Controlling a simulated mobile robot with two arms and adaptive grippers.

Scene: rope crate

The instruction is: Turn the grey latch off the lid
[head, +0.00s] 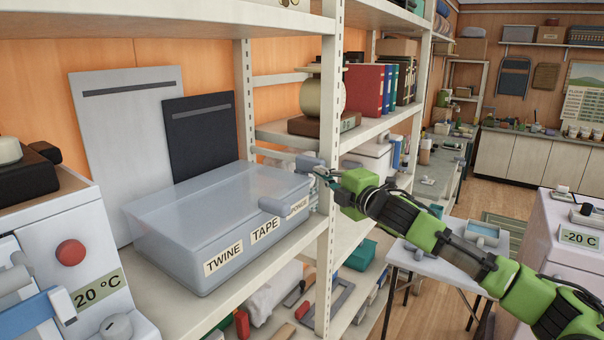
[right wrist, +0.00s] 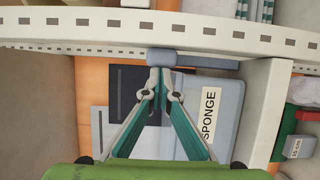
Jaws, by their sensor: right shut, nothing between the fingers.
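The grey storage box (head: 190,265) sits on the shelf, with its pale lid (head: 210,190) shut. Its front has TWINE, TAPE and SPONGE labels. The grey latch (head: 308,162), a short bar with a thick block end, is at the lid's right end beside the shelf post. It also shows in the right wrist view (right wrist: 165,57). A rounded grey piece (head: 274,206) sits at the front lid edge. My right gripper (head: 320,174) is shut and empty, its tips close to the latch block; I cannot tell if they touch. My left gripper is not in view.
A perforated shelf post (head: 328,230) stands just beside my right gripper. The upper shelf (head: 200,18) hangs above the box. A white and a black panel (head: 200,130) lean behind it. A white unit with a red knob (head: 70,252) stands at the left.

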